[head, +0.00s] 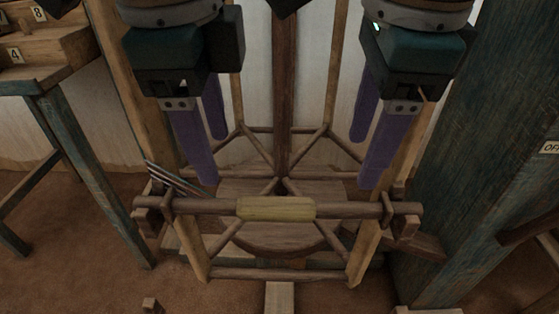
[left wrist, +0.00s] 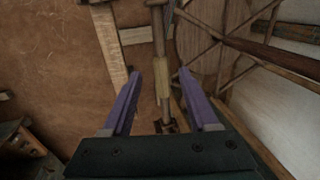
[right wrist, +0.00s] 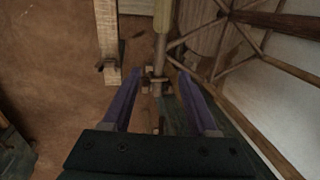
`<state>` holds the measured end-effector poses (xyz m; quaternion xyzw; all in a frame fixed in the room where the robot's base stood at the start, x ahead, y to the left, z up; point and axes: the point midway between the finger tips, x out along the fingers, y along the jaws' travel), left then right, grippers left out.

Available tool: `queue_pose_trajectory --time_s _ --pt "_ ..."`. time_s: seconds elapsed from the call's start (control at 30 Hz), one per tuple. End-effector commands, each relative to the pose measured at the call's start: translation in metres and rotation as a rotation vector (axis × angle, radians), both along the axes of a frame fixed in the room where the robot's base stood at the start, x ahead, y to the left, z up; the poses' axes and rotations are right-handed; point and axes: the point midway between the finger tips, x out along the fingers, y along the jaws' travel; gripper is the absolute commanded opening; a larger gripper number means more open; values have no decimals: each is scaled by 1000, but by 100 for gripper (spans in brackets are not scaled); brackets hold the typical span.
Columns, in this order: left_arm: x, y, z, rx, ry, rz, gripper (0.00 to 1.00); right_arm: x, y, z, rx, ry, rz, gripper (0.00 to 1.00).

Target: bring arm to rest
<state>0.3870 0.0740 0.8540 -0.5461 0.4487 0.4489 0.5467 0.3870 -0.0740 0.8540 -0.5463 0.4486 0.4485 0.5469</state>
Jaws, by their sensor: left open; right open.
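My left gripper (head: 212,155) hangs with its purple fingers pointing down on the left of the wooden loom frame. It is open and empty; its spread fingers also show in the left wrist view (left wrist: 162,95). My right gripper (head: 369,150) hangs the same way on the right side, open and empty, and its parted fingers show in the right wrist view (right wrist: 158,98). A horizontal wooden bar with a pale yellow grip (head: 276,208) in its middle lies below and between the two grippers. In the head view neither gripper appears to hold the bar.
A blue-green bench (head: 62,115) with numbered wooden compartments (head: 38,45) stands at the left. A thick blue-green post (head: 480,150) with a partly cut-off label stands close to my right arm. Brown floor is open at lower left.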

Motion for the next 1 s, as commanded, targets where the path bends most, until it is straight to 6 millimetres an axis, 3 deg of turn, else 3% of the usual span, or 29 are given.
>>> queue_pose_trajectory --time_s 0.27,0.43,0.57,0.67,0.8,1.0 --pt "-1 0 1 -4 1 2 59 -1 0 1 1 1 5 59" --pt "-19 -9 20 -87 12 80 59 -17 2 19 22 2 178 59" --pt "-50 -15 50 -226 29 265 59 -48 0 45 38 -29 472 59" --pt "-76 -9 76 -322 37 464 59 -75 -11 69 15 -78 718 59" --pt "-111 15 110 -400 32 761 59 -113 -35 104 -76 -138 1028 59" --pt "-153 58 149 -414 -6 1079 59 -156 -70 145 -236 -155 1353 59"
